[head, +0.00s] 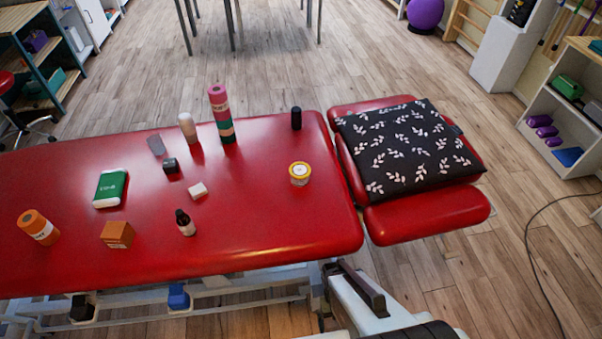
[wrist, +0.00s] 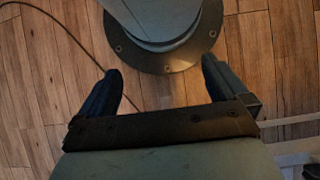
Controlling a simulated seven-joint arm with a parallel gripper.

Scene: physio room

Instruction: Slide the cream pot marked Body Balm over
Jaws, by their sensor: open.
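A small round pot (head: 300,173) with a yellow band and a pale lid stands on the right part of the red treatment table (head: 270,240). Its lettering is too small to read; it looks like the cream pot. My gripper (wrist: 165,85) shows in the wrist view with its two dark fingers spread apart and nothing between them. It points at the wooden floor and a round grey base, away from the pot.
Left of the pot stand a dark dropper bottle (head: 185,223), a white block (head: 197,190), an orange box (head: 117,234) and a stacked pink-green cylinder (head: 221,113). A black cylinder (head: 296,118) stands behind it. A leaf-patterned cushion (head: 408,150) lies right. Table around the pot is clear.

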